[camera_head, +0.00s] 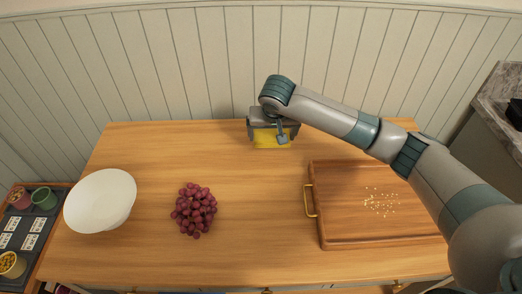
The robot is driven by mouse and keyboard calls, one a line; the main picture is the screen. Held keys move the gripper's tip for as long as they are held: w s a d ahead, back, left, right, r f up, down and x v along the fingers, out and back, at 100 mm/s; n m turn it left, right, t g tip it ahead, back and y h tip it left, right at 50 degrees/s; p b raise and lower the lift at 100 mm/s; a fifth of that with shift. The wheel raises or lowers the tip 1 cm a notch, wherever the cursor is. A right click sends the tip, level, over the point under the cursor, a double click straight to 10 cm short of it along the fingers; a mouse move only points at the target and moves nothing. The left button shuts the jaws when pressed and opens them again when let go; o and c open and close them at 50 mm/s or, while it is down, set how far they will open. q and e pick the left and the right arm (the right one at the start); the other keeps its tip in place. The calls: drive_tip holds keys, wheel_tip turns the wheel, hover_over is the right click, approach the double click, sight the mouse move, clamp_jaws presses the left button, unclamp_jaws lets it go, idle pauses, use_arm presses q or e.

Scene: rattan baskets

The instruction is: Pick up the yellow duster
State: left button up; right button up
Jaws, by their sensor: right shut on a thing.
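The yellow duster (268,138) is at the back middle of the wooden table, under my right gripper (273,132). My right arm reaches in from the right, and the gripper is shut on the duster. The gripper covers the upper part of the duster, so only a yellow strip shows. I cannot tell whether the duster touches the table or is slightly above it. My left gripper is not in view.
A bunch of red grapes (194,211) lies left of the middle, with a white bowl (100,201) farther left. A wooden board (345,228) with a brass handle and scattered crumbs (381,202) is under my right arm. The table's middle is clear.

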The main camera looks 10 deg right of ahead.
drive_tip(key=w+d+r+b, duration=0.2)
drive_tip(key=d+r, duration=0.2)
drive_tip(key=d, duration=0.2)
drive_tip(key=shift+w+d, duration=0.2)
drive_tip(key=shift+w, duration=0.05)
drive_tip(key=shift+o, duration=0.9)
drive_tip(key=shift+c, duration=0.5)
